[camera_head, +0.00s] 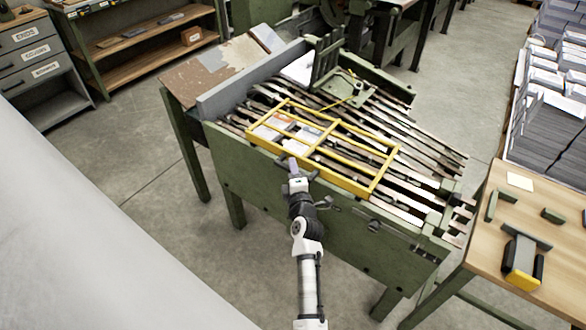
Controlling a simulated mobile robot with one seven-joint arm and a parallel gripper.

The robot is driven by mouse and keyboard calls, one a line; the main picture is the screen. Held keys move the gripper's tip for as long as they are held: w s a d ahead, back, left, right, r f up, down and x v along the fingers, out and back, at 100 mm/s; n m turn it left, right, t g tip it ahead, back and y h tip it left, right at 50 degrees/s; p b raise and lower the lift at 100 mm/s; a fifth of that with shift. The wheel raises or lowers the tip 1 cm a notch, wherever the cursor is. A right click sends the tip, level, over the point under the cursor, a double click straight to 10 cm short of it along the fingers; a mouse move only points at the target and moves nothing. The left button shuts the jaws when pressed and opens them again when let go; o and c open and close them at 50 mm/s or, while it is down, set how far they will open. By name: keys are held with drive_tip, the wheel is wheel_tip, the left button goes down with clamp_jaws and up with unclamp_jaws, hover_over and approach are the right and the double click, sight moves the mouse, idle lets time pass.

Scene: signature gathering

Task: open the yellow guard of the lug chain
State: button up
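The yellow guard (343,183) is a rectangular frame with crossbars. It lies over the lug chain (415,148), a set of long dark metal rails on the green machine (260,189). The guard looks flat and closed over the rails. Papers or signatures (274,126) show through its left openings. My gripper (288,163) is at the guard's near long edge, left of its middle. It overlaps that edge in the picture; I cannot tell whether it touches. The fingers are small and partly hidden, so their opening is unclear.
A wooden table (555,262) with a yellow-and-black tool (522,262) stands at the right. Paper stacks (553,110) are at the upper right. A grey drawer cabinet (38,69) and shelf unit (140,64) stand at the upper left. The floor left of the machine is clear.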

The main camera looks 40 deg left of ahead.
clamp_jaws()
idle(0.3)
drive_tip(key=shift+w, duration=0.1)
